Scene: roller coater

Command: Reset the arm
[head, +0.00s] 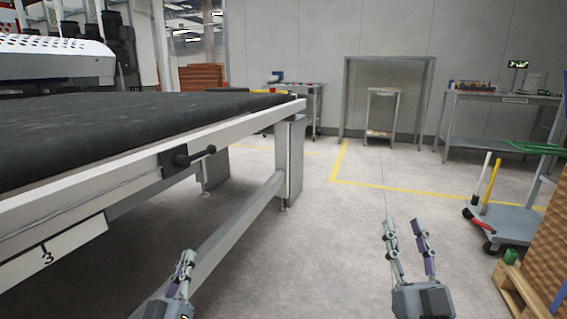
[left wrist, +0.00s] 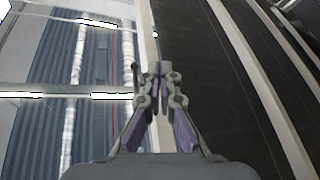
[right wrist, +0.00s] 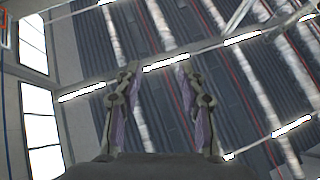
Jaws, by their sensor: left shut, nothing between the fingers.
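My left gripper (head: 183,272) is at the bottom of the head view, in front of the conveyor's lower frame bar. The left wrist view shows its fingers (left wrist: 160,72) shut together with nothing between them. My right gripper (head: 404,228) is at the lower middle right of the head view, pointing up over open floor. Its two fingers are apart and empty, and they also show spread in the right wrist view (right wrist: 157,75). The wrist views look up at the ceiling. The left wrist view also has a dark belt and pale rail on its right side.
A conveyor with a black belt (head: 130,125) and pale side rail fills the left, with a black handle (head: 188,158) on its side. A cart (head: 507,220) and wooden pallet (head: 515,290) stand at the right. Tables (head: 500,97) line the back wall. The middle floor is clear.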

